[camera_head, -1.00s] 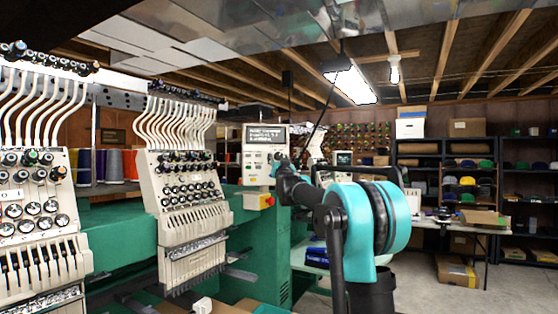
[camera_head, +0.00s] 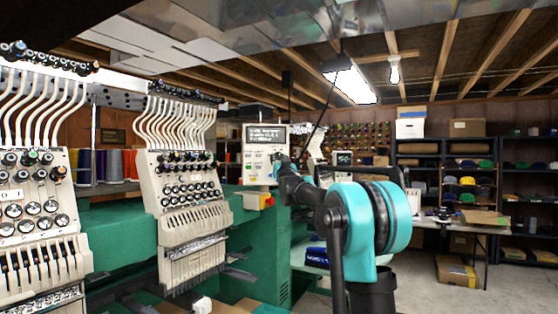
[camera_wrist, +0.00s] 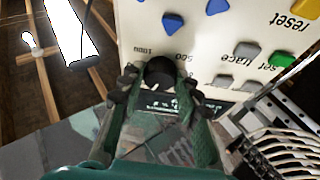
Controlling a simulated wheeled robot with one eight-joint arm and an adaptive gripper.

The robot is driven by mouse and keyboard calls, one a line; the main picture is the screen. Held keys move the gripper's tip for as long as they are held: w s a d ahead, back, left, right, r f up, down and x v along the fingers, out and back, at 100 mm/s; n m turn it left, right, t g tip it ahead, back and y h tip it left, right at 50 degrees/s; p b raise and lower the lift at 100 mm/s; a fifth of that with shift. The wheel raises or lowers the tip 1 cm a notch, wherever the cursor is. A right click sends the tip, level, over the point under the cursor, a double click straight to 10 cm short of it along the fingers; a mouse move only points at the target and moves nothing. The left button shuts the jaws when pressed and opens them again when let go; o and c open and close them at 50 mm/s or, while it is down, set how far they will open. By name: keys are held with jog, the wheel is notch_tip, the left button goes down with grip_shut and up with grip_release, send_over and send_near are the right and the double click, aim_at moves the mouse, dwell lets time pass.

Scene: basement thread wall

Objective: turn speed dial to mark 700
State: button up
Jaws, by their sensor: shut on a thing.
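The speed dial (camera_wrist: 160,72) is a round black knob on a cream control panel (camera_wrist: 215,22), which the wrist view shows turned over. The printed numbers 1000 and 500 show beside the dial. A small pale mark shows at its lower edge; I cannot read which value it points to. My gripper (camera_wrist: 157,88) has its two dark fingers on either side of the knob, shut on it. In the head view the panel (camera_head: 250,171) stands at the machine's right end with a lit display (camera_head: 265,134); my arm's end covers the dial there.
Blue, grey, green and orange buttons (camera_wrist: 285,60) sit beside the dial on the panel. Embroidery heads (camera_head: 185,190) stand to the left. A table (camera_head: 470,231) and shelves lie behind to the right.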

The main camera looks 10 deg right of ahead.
jog(key=n+y, duration=0.1)
jog(key=n, duration=0.2)
jog(key=n+y, duration=0.2)
jog(key=n, duration=0.1)
jog(key=shift+d+g, duration=0.2)
jog(key=shift+g, duration=0.1)
jog(key=shift+d+r+n+g+y, duration=0.1)
jog(key=shift+n+g+y, duration=0.5)
jog(key=shift+n, duration=1.25)
jog(key=shift+n+g+y, duration=0.3)
jog(key=shift+n+y, duration=0.6)
jog(key=shift+n, duration=0.95)
jog(key=o, duration=1.2)
jog(key=shift+c, duration=0.2)
jog(key=v, duration=1.2)
